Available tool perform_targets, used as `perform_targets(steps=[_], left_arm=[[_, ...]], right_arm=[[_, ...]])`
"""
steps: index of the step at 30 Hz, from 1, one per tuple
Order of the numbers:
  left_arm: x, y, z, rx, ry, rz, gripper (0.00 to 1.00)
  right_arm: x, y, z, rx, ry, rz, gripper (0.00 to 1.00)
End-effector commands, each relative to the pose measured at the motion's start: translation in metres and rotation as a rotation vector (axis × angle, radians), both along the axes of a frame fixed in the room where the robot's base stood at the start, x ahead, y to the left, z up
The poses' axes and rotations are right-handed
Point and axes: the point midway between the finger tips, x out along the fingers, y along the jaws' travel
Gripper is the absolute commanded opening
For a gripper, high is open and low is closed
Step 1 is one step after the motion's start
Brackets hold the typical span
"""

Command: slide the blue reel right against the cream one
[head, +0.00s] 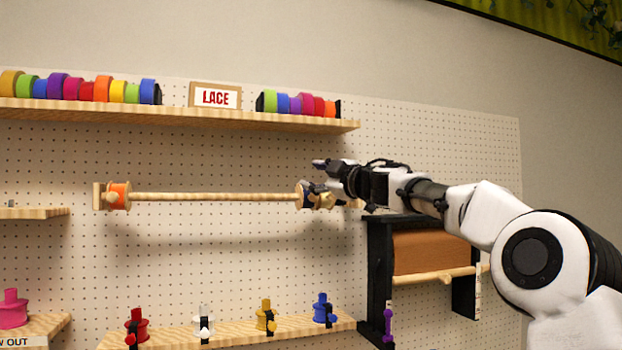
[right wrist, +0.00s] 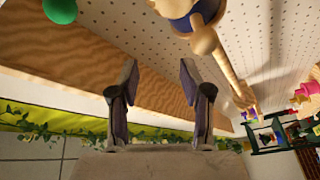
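A horizontal wooden rod (head: 215,196) runs in front of the pegboard. An orange reel (head: 118,196) sits near its left end. At its right end a pale round flange (head: 299,195) shows, with dark blue beside it, partly behind my right gripper (head: 318,174). In the right wrist view the blue reel (right wrist: 184,8) is at the top, cut by the frame edge, beside the rod (right wrist: 220,62). My right gripper's fingers (right wrist: 157,80) are apart with nothing between them. I cannot make out a separate cream reel. My left gripper is not in view.
A shelf (head: 180,115) with coloured rolls and a LACE sign (head: 215,97) is above the rod. A lower shelf (head: 240,332) holds several small reels. A black stand with a brown roll (head: 430,252) is below my right arm. Pegboard between is clear.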

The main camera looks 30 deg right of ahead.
Motion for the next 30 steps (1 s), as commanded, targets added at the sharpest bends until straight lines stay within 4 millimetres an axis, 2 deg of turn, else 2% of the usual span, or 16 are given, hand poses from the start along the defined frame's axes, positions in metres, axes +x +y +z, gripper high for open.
perform_targets(steps=[9, 21, 30], left_arm=[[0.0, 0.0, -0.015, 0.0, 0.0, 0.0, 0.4], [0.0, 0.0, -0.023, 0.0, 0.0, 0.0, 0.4], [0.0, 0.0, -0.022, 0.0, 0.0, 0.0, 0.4]], right_arm=[[-0.025, -0.003, -0.012, 0.0, 0.004, 0.002, 0.48], [-0.055, -0.006, -0.019, -0.001, 0.006, 0.002, 0.48], [-0.057, -0.006, -0.019, -0.001, 0.007, 0.002, 0.48]])
